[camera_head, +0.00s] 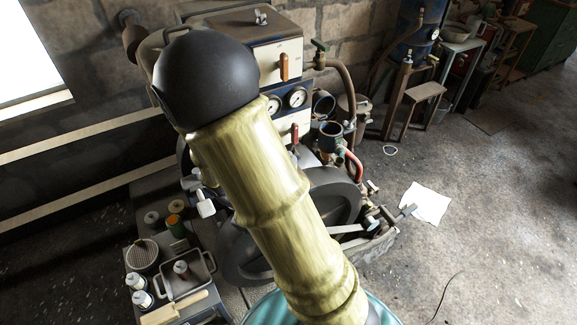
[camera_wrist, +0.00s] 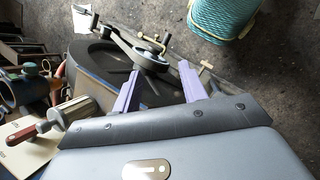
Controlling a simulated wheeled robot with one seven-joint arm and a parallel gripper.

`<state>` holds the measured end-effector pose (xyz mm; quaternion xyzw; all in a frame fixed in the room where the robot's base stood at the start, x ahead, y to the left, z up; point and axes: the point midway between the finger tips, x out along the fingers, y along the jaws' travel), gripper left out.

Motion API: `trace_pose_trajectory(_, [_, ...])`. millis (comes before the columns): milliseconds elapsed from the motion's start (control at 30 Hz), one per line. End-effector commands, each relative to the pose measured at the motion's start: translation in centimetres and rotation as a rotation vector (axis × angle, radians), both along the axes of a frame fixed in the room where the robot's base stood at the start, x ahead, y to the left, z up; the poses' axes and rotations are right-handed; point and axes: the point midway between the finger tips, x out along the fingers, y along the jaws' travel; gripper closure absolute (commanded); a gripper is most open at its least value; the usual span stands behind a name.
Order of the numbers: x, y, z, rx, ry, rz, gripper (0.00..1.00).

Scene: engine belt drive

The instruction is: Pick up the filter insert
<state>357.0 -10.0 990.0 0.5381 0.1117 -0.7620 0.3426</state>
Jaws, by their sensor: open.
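A round grey cylinder with a mesh-like top (camera_head: 142,256) stands on the bench at the lower left of the head view; it may be the filter insert, but I cannot tell for sure. It does not show clearly in the wrist view. My gripper (camera_wrist: 158,68) is open, its two purple fingers spread apart with nothing visibly held between them. Beyond the fingertips are a small pulley (camera_wrist: 149,58) and a large dark wheel (camera_wrist: 98,68). In the head view my gripper cannot be made out.
A metal tray (camera_head: 207,266) and white-capped bottles (camera_head: 143,299) crowd around the mesh-topped cylinder. A control box with gauges (camera_head: 297,97) stands behind the large wheel (camera_head: 341,199). White paper (camera_head: 425,203) lies on the open floor at right.

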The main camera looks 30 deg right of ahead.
Motion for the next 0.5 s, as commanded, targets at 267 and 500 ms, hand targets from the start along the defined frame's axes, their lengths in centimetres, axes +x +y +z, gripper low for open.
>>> trace_pose_trajectory(267, [3.0,-1.4,-1.3,-0.383,0.257,0.4,0.58])
trace_pose_trajectory(500, [7.8,-0.4,-0.2,-0.788,0.413,0.73,0.58])
